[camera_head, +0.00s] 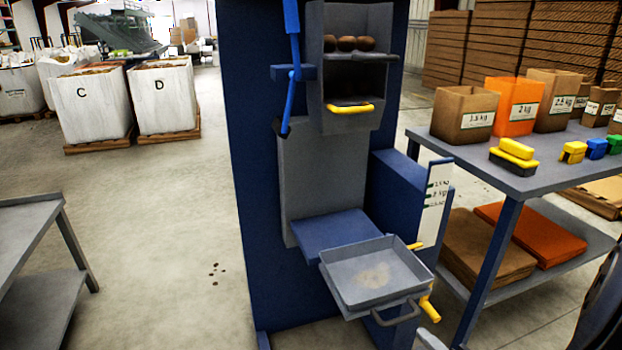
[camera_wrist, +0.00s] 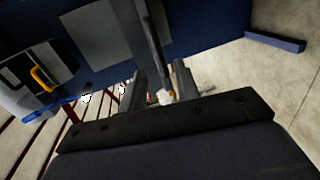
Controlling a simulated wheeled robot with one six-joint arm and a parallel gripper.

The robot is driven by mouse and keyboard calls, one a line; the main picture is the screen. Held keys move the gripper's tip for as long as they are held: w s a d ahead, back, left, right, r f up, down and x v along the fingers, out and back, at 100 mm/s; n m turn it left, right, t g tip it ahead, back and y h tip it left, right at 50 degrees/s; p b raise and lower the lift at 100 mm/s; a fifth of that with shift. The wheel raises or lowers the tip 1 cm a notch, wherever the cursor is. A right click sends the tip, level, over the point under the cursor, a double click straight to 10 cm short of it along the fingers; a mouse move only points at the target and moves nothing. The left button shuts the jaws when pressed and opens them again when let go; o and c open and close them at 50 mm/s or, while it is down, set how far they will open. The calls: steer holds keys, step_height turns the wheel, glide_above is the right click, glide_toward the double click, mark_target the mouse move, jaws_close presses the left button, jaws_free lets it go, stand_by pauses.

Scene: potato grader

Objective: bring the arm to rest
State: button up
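My gripper (camera_wrist: 160,85) shows in the wrist view with its two fingers apart. A dark bar passes through the gap in the picture, and a small pale and yellow spot shows there; I cannot tell how near they are. I see nothing clearly gripped. In the head view I cannot make out the fingers. The blue grader (camera_head: 258,190) stands in front of me, with a grey hopper (camera_head: 352,120) holding several potatoes above and a grey pan (camera_head: 345,293) below. The pan has a pale brown patch on its floor.
A grey table (camera_head: 540,182) on the right bears paper bags and small coloured blocks. Another grey table (camera_head: 30,225) stands at the left. White sacks C (camera_head: 92,105) and D (camera_head: 163,98) stand on pallets behind. The floor between is open, with a few dark specks.

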mark_target(404, 321)
steer(key=shift+b+x, duration=0.75)
steer(key=shift+x, duration=3.45)
steer(key=shift+r, duration=0.15)
